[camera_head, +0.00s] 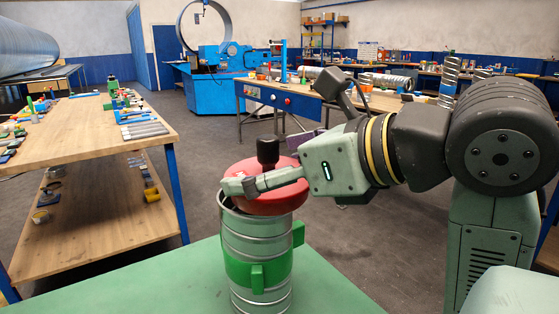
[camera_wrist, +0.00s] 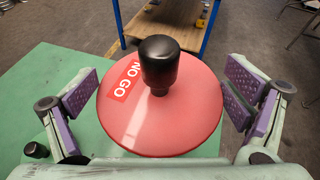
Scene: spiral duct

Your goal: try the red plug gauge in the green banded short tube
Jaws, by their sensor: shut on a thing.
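The red plug gauge (camera_head: 275,203) is a red disc with a black knob (camera_head: 268,152). In the wrist view the gauge (camera_wrist: 150,125) shows a "NO GO" label. In the head view my gripper (camera_head: 245,183) reaches in from the right. The green banded short tube (camera_head: 256,219), ribbed metal with a green band, stands upright under the gauge. The disc covers most of its mouth and sits a little right; part of the left rim shows. Whether they touch is hidden.
The tube stands on a green tabletop (camera_head: 185,285). A wooden bench (camera_head: 85,118) with many small tools is at the left. A blue machine (camera_head: 205,92) and another bench (camera_head: 285,98) stand behind. Grey floor lies between.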

